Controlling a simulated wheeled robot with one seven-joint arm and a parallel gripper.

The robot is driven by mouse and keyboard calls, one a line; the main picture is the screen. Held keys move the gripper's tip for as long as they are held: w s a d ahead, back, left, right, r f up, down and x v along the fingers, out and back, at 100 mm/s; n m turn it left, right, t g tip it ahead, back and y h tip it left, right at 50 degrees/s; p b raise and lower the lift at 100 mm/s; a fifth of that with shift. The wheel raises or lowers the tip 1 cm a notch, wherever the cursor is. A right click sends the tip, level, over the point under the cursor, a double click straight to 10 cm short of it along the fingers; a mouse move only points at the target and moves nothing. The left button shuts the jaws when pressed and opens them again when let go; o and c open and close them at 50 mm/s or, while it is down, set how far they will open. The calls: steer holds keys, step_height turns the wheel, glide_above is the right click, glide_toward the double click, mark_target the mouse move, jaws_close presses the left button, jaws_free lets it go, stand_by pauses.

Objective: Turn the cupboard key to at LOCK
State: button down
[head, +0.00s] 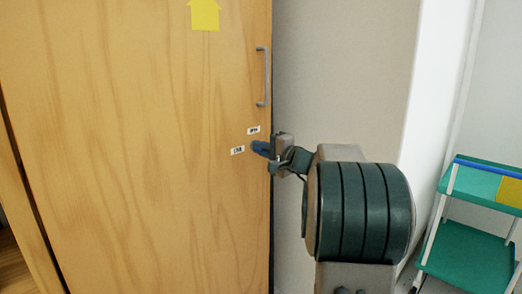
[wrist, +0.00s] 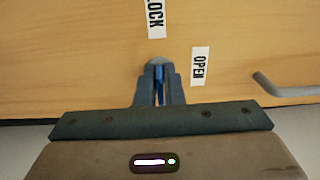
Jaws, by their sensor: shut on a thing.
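The wooden cupboard door (head: 140,150) fills the left and middle of the head view. A blue key (wrist: 159,74) sits at the door's right edge, below the handle. My gripper (wrist: 158,84) is shut on it, with one finger on each side; in the head view my gripper (head: 274,150) hides most of the key. In the wrist view the key's thin edge lines up with the LOCK label (wrist: 155,16). The OPEN label (wrist: 200,66) is off to the right. In the head view the two labels are too small to read.
A grey bar handle (head: 263,77) stands out from the door above the key; it also shows in the wrist view (wrist: 283,89). A green-shelved trolley (head: 468,258) stands at the right.

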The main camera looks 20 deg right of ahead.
steer(key=c, duration=1.6)
jaws_free()
steer(key=p+v, duration=0.2)
steer(key=v, duration=1.1)
steer(key=shift+s+p, duration=0.3)
steer(key=shift+s, duration=0.1)
